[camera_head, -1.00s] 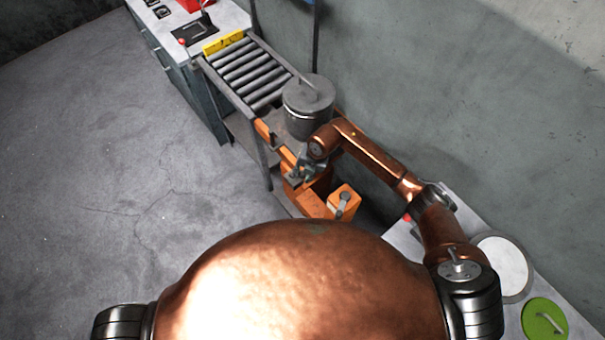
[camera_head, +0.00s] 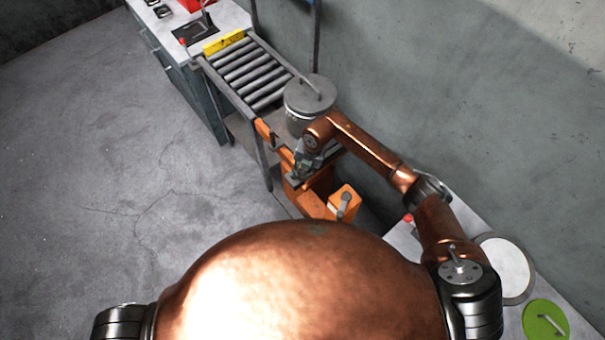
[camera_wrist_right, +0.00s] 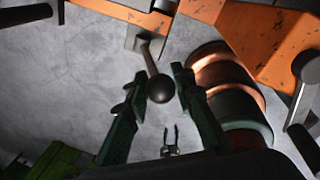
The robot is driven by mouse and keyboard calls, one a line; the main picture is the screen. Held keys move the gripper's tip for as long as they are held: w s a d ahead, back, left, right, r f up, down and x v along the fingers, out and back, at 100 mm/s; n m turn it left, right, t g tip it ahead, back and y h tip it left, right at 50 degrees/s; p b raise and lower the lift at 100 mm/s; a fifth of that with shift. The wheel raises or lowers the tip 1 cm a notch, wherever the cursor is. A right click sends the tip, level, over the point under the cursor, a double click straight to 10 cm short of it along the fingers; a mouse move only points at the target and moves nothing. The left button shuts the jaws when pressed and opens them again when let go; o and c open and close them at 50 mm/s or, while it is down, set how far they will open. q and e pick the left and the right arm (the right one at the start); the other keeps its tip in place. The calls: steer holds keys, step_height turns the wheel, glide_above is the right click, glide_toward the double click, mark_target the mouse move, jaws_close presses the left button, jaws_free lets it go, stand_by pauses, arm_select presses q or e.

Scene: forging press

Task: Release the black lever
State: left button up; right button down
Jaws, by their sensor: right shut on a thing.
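The black lever (camera_wrist_right: 160,89) is a short rod with a dark ball knob, fixed to a grey plate on an orange bar in the right wrist view. My right gripper (camera_wrist_right: 158,72) has one finger on each side of the lever at its knob and is shut on it. In the head view my right gripper (camera_head: 299,174) is at the orange frame (camera_head: 314,204) by the near end of the roller conveyor. The lever is too small to make out there, beside the gripper. My left gripper is not seen in the head view.
A grey lidded pot (camera_head: 309,100) stands close behind my right wrist, at the end of the roller conveyor (camera_head: 250,75). An orange box with a grey handle (camera_head: 344,202) is just right of the gripper. The floor (camera_head: 110,170) at left is clear.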

steer(key=shift+w+a+r+g, duration=0.25)
steer(key=shift+w+a+g, duration=0.05)
steer(key=shift+w, duration=0.05)
steer(key=shift+w+a+r+b, duration=0.3)
steer(key=shift+w+a+b, duration=0.2)
steer(key=shift+w+b, duration=0.35)
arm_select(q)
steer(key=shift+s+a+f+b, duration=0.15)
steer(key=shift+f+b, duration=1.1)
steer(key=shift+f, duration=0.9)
arm_select(e)
steer(key=shift+w+a+r, duration=0.1)
steer(key=shift+w+a, duration=0.4)
steer(key=shift+w, duration=0.2)
steer(key=shift+w+a+r, duration=0.1)
steer(key=shift+w+a, duration=0.4)
steer(key=shift+w, duration=0.2)
